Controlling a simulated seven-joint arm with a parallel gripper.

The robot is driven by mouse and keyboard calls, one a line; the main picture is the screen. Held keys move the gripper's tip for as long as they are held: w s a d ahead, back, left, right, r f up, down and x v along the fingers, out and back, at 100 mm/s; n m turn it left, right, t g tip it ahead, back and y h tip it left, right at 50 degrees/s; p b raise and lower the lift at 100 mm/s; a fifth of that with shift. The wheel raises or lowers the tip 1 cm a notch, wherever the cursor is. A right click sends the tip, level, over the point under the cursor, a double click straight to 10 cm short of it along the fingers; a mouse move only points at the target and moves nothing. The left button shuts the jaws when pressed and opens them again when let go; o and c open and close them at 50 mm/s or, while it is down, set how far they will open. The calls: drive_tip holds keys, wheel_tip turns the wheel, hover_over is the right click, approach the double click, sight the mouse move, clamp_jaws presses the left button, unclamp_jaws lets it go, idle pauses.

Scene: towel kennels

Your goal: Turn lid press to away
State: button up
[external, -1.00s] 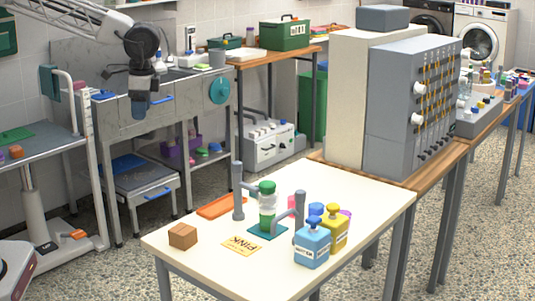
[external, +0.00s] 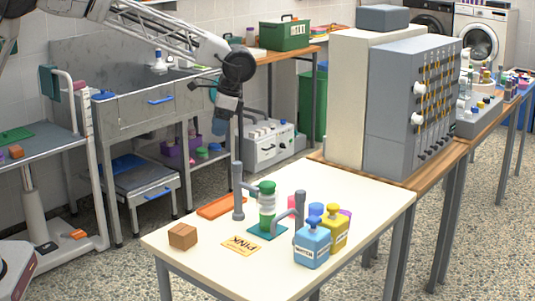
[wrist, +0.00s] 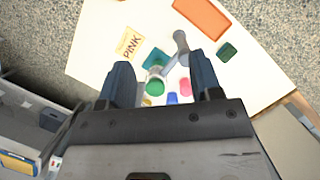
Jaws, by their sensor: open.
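Two grey posts with short side arms stand on the cream table: a left post (external: 238,192) and a right post (external: 299,212). I cannot tell which one is the lid press. Between them a clear jar with green contents and a green lid (external: 267,188) stands upright on a teal mat (external: 262,231). My gripper (external: 219,124) is in the air above and behind the table, apart from these things. In the wrist view my gripper (wrist: 161,84) is open and empty, with the green lid (wrist: 155,87) and a grey post with its arm (wrist: 181,42) seen below.
A blue pump bottle (external: 312,246) and a yellow one (external: 334,230) crowd the right post. A brown block (external: 183,236), a PINK card (external: 241,245) and an orange tray (external: 221,206) lie on the table. A large grey cabinet (external: 410,110) stands at the back right.

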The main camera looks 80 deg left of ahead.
drive_tip(key=g, duration=0.1)
approach(237, 162)
drive_tip(key=shift+x, duration=1.2)
drive_tip(key=shift+d+f, duration=0.1)
drive_tip(key=shift+d, duration=0.05)
drive_tip(key=shift+x, duration=3.8)
clamp_jaws()
